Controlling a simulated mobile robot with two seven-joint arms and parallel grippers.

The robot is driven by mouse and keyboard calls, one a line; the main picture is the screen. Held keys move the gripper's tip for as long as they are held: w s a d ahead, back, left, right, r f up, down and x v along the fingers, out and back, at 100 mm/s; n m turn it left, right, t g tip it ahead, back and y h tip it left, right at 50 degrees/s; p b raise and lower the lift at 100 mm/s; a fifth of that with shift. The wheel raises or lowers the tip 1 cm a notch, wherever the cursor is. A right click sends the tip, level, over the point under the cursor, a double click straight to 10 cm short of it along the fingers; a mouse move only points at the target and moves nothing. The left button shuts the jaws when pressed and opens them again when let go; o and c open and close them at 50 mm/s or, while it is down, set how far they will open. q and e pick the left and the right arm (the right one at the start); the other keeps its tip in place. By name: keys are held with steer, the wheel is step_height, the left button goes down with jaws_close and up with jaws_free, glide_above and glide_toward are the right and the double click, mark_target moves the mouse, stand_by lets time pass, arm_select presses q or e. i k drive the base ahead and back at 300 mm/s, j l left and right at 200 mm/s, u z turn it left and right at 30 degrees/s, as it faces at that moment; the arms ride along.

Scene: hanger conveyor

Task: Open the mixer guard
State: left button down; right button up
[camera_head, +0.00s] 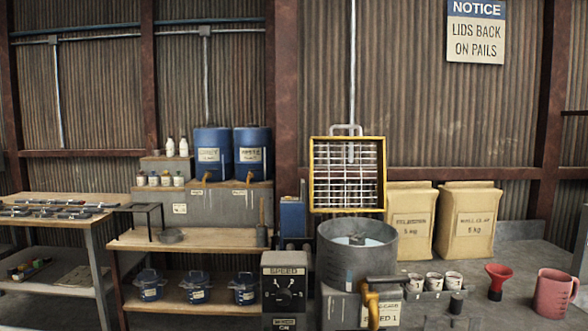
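The mixer guard (311,176) is a yellow-framed metal grid with a grey handle (347,127) on its top edge. It stands upright behind the mixer's grey drum (350,262), above its back rim, so the drum's top is uncovered. A shaft or hub (357,239) shows inside the drum. A control box with a speed dial (284,290) stands to the drum's left. A yellow-orange handle or spout (373,303) is at the drum's front. Neither of my grippers is in view.
Two paper sacks (467,222) stand behind and right of the drum. Small cups (433,281), a red funnel (498,280) and a pink jug (554,293) stand on the right bench. Blue drums (252,153) and lidded blue pails (196,288) are on the left shelves.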

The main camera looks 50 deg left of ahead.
mark_target(381, 145)
steer(key=k+j+z, duration=0.1)
steer(key=j, duration=0.3)
steer(key=k+j, duration=0.1)
steer(key=j, duration=0.25)
steer(key=k+j+z, duration=0.15)
steer(key=j, duration=0.6)
steer(key=k+j+z, duration=0.15)
steer(key=j, duration=0.25)
steer(key=j+z, duration=0.1)
steer(key=j, duration=0.25)
steer(key=j+z, duration=0.15)
steer(key=j, duration=0.6)
steer(key=j+z, duration=0.2)
steer(key=j, duration=0.6)
steer(key=k, duration=0.1)
